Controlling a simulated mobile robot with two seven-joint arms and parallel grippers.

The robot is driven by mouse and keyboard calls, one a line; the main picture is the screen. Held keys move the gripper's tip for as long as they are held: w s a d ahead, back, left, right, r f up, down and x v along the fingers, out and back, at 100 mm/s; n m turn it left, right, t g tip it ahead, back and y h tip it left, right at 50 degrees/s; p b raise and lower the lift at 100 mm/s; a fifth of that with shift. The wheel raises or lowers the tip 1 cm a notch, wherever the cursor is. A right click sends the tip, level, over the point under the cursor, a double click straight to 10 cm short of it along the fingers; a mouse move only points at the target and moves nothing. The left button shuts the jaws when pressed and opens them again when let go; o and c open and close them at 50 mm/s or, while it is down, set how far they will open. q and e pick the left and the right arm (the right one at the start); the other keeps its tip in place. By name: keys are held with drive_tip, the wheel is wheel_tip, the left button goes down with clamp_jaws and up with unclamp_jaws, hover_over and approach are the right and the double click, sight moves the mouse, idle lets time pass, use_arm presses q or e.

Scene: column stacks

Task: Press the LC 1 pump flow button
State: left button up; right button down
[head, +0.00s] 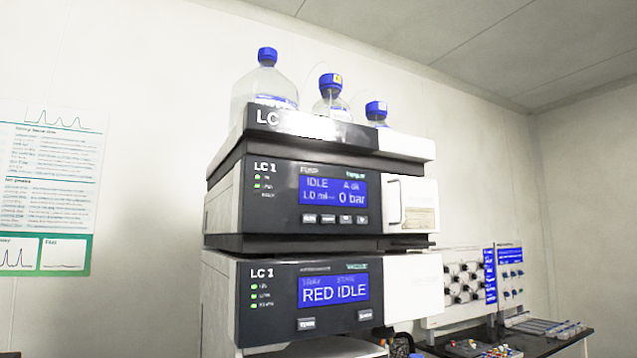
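The LC 1 stack stands in the middle of the head view. Its pump module (285,195) has a dark front with the label LC 1 and a blue screen (333,191) reading IDLE and 0 bar. A row of small grey buttons (335,219) sits below that screen; their labels are too small to read, so I cannot tell which is the flow button. Below is a second LC 1 module (270,325) with a screen (333,290) reading RED IDLE and two buttons. Neither of my grippers shows.
Several blue-capped bottles (264,88) stand on top of the stack. A white panel with dark knobs (465,283) and a dark bench (540,345) with small items are at the lower right. A poster (45,185) hangs on the left wall.

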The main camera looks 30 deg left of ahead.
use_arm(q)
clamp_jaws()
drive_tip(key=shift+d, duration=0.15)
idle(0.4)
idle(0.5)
